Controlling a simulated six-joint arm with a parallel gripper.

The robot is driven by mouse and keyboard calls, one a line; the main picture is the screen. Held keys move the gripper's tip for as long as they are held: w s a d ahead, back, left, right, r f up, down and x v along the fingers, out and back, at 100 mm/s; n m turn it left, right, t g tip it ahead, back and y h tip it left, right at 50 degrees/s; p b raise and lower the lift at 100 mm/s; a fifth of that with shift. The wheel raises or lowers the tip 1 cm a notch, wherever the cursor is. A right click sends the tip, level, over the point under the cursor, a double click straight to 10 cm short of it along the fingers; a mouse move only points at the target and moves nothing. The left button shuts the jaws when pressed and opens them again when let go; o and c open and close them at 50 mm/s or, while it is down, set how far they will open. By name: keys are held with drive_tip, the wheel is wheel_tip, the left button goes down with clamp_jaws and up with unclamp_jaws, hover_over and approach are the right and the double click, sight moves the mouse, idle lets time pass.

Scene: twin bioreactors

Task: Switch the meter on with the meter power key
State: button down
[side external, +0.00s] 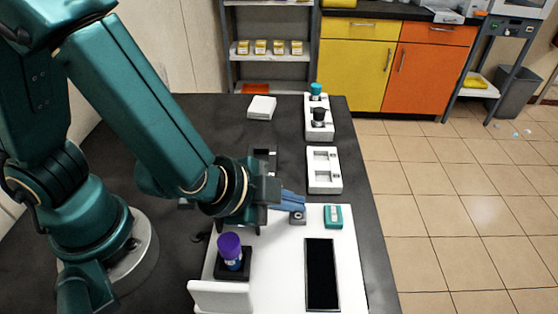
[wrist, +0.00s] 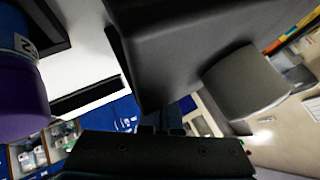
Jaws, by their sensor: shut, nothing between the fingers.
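A white panel (side external: 276,262) with a dark rectangular screen (side external: 321,274) lies on the dark bench and appears to be the meter. A small grey block (side external: 297,217) sits at its back edge and may be the power key. A teal block with a pale top (side external: 333,217) is just right of it. My gripper (side external: 294,200) is shut and empty, its blue fingers pointing right with their tips at the grey block. Whether they touch it cannot be told. In the wrist view my gripper (wrist: 160,128) shows at the bottom, and no key can be made out.
A purple-capped tube (side external: 230,251) stands in a black holder left of the screen; the cap (wrist: 20,95) is close in the wrist view. Behind are a white two-slot tray (side external: 324,170), a white rack (side external: 318,125) with teal and black caps, and a white pad (side external: 262,107).

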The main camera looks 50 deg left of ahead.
sight(291, 216)
drive_tip(key=shift+f, duration=0.2)
idle(0.3)
drive_tip(key=shift+r, duration=0.75)
wheel_tip(291, 216, up, 6)
idle(0.5)
